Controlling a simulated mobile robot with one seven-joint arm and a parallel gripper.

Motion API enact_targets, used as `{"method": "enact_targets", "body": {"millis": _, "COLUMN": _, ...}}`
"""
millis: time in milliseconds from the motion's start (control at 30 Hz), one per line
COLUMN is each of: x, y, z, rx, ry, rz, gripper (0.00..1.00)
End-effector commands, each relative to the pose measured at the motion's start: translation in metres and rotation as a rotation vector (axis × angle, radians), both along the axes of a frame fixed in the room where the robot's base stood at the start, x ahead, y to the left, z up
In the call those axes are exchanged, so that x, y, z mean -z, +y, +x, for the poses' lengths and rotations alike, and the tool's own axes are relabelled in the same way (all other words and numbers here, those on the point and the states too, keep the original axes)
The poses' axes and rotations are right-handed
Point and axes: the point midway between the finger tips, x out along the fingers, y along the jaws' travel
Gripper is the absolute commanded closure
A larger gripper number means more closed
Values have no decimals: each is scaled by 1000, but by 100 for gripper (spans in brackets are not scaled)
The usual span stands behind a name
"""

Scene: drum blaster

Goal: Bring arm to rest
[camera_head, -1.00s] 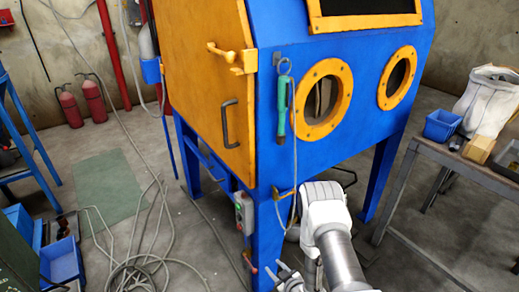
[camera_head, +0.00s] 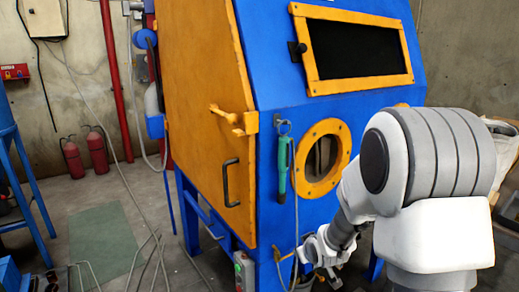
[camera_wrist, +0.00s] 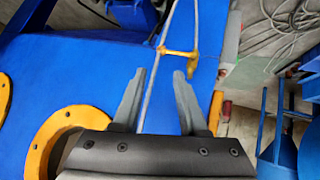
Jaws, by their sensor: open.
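My gripper (camera_wrist: 160,76) shows in the wrist view with its two grey fingers apart and nothing held between them. In the head view my arm reaches in from the lower right, bent at a large white and grey joint. The gripper end (camera_head: 318,262) is low in front of the blue and orange blasting cabinet (camera_head: 265,75), and its fingers are hard to make out there. A grey hose and a small yellow hook (camera_wrist: 180,52) on the cabinet lie beyond the fingers in the wrist view. I cannot tell the exact gap to them.
The cabinet has an orange side door (camera_head: 190,90), a round orange-rimmed port (camera_head: 337,135) and a hanging green-handled tool (camera_head: 283,165). My arm covers the other port. Two red extinguishers (camera_head: 96,150) stand by the back wall. Cables lie on the floor at left.

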Motion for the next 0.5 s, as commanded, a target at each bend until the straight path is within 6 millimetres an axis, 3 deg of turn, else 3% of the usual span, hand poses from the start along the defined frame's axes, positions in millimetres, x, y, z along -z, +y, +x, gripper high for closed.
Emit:
{"method": "enact_targets", "body": {"millis": 33, "x": -20, "y": -3, "z": -7, "rx": 19, "ry": 5, "rz": 2, "gripper": 58}}
{"method": "enact_targets", "body": {"millis": 100, "x": -40, "y": -6, "z": -19, "rx": 45, "ry": 21, "rz": 6, "gripper": 58}}
{"method": "enact_targets", "body": {"millis": 267, "x": -82, "y": -13, "z": -53, "rx": 105, "ry": 65, "rz": 22, "gripper": 58}}
{"method": "enact_targets", "body": {"millis": 500, "x": -133, "y": -20, "z": -116, "rx": 188, "ry": 130, "rz": 59, "gripper": 58}}
